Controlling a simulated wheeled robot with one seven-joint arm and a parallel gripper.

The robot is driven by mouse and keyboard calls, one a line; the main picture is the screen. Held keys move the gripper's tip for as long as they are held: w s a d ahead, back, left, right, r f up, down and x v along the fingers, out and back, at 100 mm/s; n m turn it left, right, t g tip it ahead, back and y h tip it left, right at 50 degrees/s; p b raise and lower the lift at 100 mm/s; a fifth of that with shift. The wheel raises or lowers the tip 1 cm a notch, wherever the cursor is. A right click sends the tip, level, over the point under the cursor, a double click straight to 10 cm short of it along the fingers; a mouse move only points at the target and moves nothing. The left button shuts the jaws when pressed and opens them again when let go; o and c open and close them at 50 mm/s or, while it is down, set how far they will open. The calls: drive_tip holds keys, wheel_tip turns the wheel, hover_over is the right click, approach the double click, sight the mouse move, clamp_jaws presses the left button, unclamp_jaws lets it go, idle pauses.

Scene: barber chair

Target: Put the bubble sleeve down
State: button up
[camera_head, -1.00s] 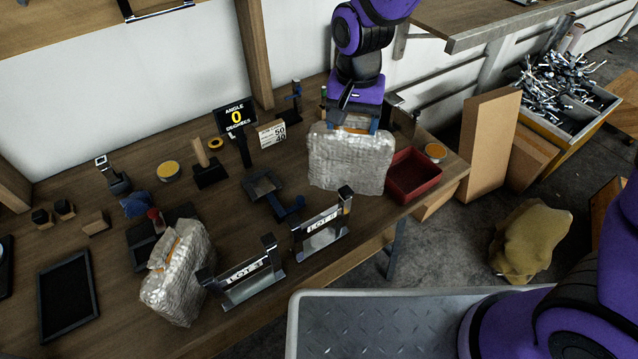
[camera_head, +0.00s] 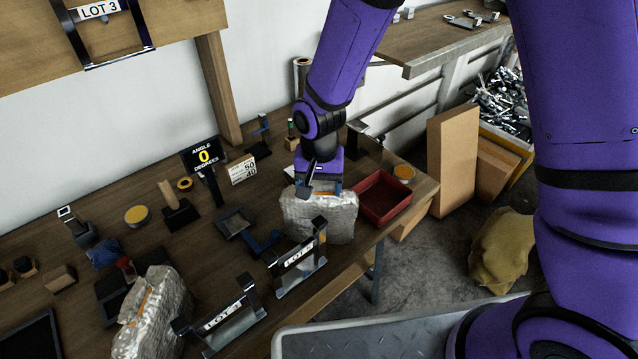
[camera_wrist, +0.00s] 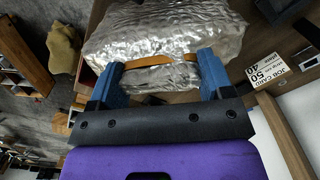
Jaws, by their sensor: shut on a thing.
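The bubble sleeve (camera_head: 322,218) is a silvery-white, wrinkled wrapped bundle at the right part of the wooden bench, beside the red tray. My gripper (camera_head: 318,188) is directly above it and shut on its top. In the wrist view the blue fingers of my gripper (camera_wrist: 160,75) sit at either side of an orange-brown strip on the sleeve (camera_wrist: 165,35). I cannot tell whether the sleeve's underside touches the bench. A second, similar silvery sleeve (camera_head: 155,310) stands at the bench's front left.
A red tray (camera_head: 385,198) is right of the held sleeve. Two metal lot stands (camera_head: 298,262) (camera_head: 228,318) line the bench's front edge. An angle sign (camera_head: 203,158) and a small number card (camera_head: 243,169) stand behind. Cardboard panels (camera_head: 452,160) lean beyond the bench's right end.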

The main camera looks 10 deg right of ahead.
drive_tip(key=shift+f, duration=0.1)
drive_tip(key=o, duration=1.1)
wheel_tip(320, 180, up, 12)
